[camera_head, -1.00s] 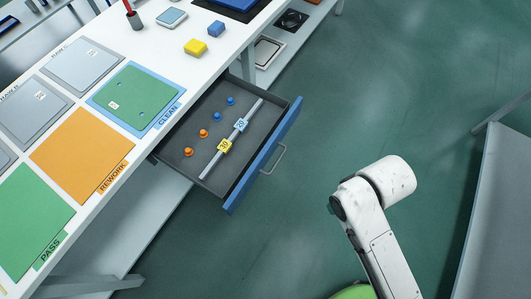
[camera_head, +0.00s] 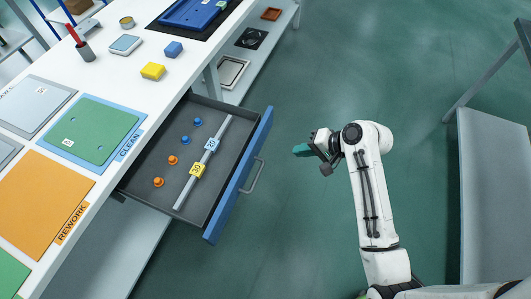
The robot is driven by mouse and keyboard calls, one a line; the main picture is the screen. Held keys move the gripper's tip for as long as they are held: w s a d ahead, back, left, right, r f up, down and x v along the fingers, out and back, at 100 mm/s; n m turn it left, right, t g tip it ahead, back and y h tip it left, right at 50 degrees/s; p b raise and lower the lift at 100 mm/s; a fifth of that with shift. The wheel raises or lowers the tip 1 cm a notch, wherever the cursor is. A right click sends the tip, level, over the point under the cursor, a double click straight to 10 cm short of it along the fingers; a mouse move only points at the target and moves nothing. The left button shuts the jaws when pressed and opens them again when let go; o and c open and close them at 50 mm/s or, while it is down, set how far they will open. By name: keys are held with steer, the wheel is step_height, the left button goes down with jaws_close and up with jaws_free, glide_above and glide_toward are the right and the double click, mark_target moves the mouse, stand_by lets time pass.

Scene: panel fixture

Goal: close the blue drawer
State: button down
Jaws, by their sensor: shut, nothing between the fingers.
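The blue-fronted drawer (camera_head: 240,176) is pulled out from under the white workbench, with its grey tray showing. Its metal handle (camera_head: 256,178) sits on the blue front, facing right. Inside are blue and orange knobs and a metal bar with a blue tag and a yellow tag. My gripper (camera_head: 301,150) is shut and empty, to the right of the drawer front and apart from the handle.
A lower shelf holds a tray (camera_head: 233,70). A grey bench (camera_head: 499,190) stands at the right. Green floor lies clear between.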

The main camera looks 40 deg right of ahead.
mark_target(257, 150)
steer(key=shift+w+a+r+x, duration=0.15)
steer(key=shift+w+r+x, duration=0.2)
steer(key=shift+x, duration=1.8)
steer(key=shift+w+a+r+x, duration=0.2)
steer(key=shift+r+x, duration=0.15)
steer(key=shift+x, duration=1.75)
steer(key=shift+w+a+r+x, duration=0.15)
steer(key=shift+w+r+x, duration=0.2)
steer(key=shift+x, duration=1.8)
steer(key=shift+w+a, duration=0.15)
steer(key=w+a+b, duration=0.4)
steer(key=w+a, duration=0.1)
steer(key=w, duration=0.3)
steer(key=w+a+b, duration=0.3)
steer(key=w+a, duration=0.2)
steer(key=w, duration=0.4)
steer(key=w+a+b, duration=0.4)
steer(key=w, duration=0.4)
steer(key=shift+w+a+f+b, duration=0.2)
steer(key=shift+w+a+b, duration=0.1)
steer(key=shift+a, duration=0.1)
steer(key=shift+w+a+r+b, duration=0.1)
steer(key=shift+w+a+b, duration=0.25)
steer(key=shift+w, duration=0.2)
steer(key=shift+w+r, duration=0.1)
steer(key=shift+r, duration=0.15)
steer(key=shift+w+a+r, duration=0.1)
